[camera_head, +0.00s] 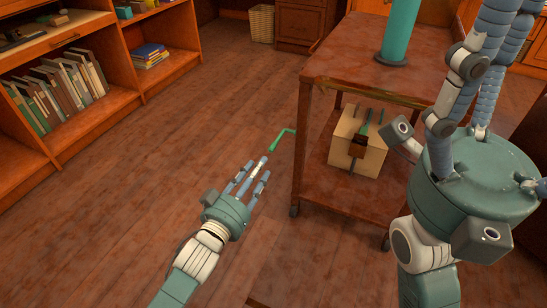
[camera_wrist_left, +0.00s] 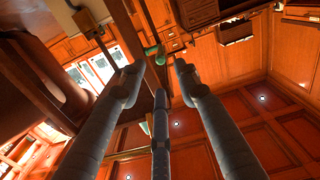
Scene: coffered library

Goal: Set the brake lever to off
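The brake lever appears to be the thin, bent green handle (camera_head: 285,136) beside the left side of the wooden cart (camera_head: 309,125). My left gripper (camera_head: 255,172) is open and empty, its three fingers spread and pointing at the lever from just below in the head view. A small gap shows between the fingertips and the lever. In the left wrist view, a green piece (camera_wrist_left: 154,50), likely the lever, shows between and beyond the open fingertips (camera_wrist_left: 158,75). My right gripper is large at the right of the head view, its fingers pointing up and their tips cut off.
The cart carries a teal cylinder (camera_head: 400,28) on top and a tan box (camera_head: 355,145) with a dark strap on its lower shelf. A bookshelf (camera_head: 108,97) stands at the left and a basket (camera_head: 262,23) at the back. The floor between is clear.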

